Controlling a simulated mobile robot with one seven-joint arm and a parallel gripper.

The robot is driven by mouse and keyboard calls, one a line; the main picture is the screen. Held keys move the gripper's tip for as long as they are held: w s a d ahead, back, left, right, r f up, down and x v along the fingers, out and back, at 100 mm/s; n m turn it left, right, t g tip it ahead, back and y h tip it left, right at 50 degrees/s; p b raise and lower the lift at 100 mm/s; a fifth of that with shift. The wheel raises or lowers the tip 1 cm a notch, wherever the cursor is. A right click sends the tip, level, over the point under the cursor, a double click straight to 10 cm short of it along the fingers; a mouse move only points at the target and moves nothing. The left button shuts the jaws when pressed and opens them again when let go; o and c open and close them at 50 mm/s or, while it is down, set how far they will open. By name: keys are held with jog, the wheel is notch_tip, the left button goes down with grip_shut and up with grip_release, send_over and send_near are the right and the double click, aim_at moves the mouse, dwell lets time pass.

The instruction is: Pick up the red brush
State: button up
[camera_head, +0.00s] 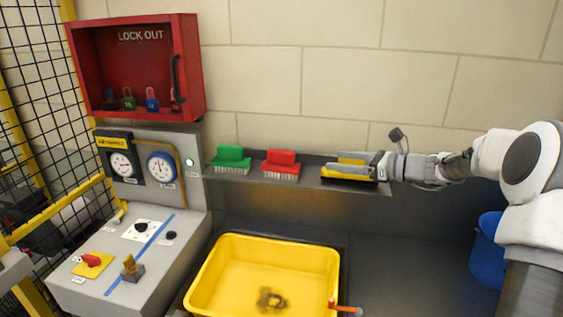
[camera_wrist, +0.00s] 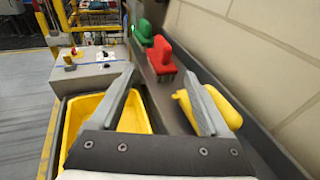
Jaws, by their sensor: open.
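The red brush (camera_head: 281,163) stands upright, bristles down, on the grey wall shelf, between a green brush (camera_head: 231,157) and a yellow brush (camera_head: 351,170). In the wrist view the red brush (camera_wrist: 161,56) is ahead of my gripper, between and beyond the fingertips. My gripper (camera_wrist: 165,80) is open and empty, with its two grey fingers spread. In the head view my gripper (camera_head: 362,165) is at the right end of the shelf, over the yellow brush and partly hiding it. The yellow brush (camera_wrist: 183,105) is close by my right finger in the wrist view.
The shelf (camera_head: 322,178) runs along the tiled wall. A yellow tub (camera_head: 215,262) is below it. A grey control box (camera_head: 120,265) with gauges above stands left, under a red lock-out box (camera_head: 137,20). A blue bin (camera_head: 486,250) is at right.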

jog(key=p, duration=0.2)
send_near(294, 154)
jog(key=shift+m, duration=0.3)
jog(key=x, duration=0.6)
jog(key=shift+w+a+r, duration=0.15)
jog(key=shift+w, duration=0.05)
jog(key=shift+f+p+x, duration=0.2)
jog(key=shift+p+x, duration=0.5)
jog(key=shift+x, duration=2.15)
jog(key=shift+s, duration=0.1)
grip_shut()
